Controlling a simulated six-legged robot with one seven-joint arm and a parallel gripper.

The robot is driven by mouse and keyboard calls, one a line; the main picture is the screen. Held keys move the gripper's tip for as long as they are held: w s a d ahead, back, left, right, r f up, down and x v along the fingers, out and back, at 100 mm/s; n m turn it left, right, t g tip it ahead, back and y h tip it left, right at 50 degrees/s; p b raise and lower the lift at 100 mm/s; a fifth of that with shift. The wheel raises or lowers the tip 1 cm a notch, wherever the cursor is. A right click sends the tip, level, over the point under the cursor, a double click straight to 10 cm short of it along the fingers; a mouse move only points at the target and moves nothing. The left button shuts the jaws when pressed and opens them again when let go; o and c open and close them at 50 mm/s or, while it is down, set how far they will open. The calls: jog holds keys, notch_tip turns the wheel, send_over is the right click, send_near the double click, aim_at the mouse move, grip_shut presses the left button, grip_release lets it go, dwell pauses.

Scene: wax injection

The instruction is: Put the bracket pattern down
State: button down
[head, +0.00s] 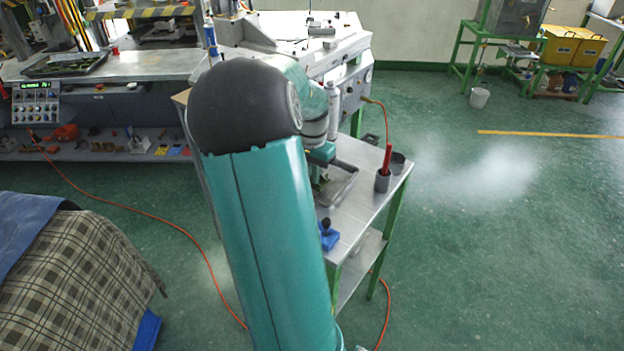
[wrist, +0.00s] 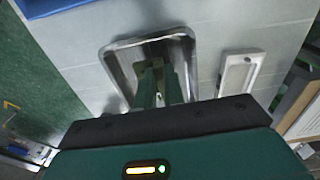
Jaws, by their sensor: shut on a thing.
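My gripper (wrist: 158,72) shows in the wrist view, its green fingers close together and pointing down into a shallow metal tray (wrist: 117,68). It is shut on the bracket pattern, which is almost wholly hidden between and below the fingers. I cannot tell whether the pattern touches the tray floor. In the head view the tray (head: 349,186) sits on a small metal-topped table (head: 365,215), and my arm hides much of the tray and the gripper.
A grey cup with a red-handled tool (head: 383,180) stands at the table's right edge, beside a dark cup (head: 398,163). A blue object (head: 327,238) lies at the front. A white framed piece (wrist: 240,73) lies right of the tray in the wrist view.

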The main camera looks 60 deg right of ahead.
jog(key=shift+f, duration=1.1)
jog(key=shift+f, duration=0.15)
jog(key=c, duration=1.5)
grip_release()
notch_tip(320, 180, up, 12)
jog(key=shift+r, duration=0.2)
jog(key=shift+w+a, duration=0.1)
jog(key=shift+a, duration=0.05)
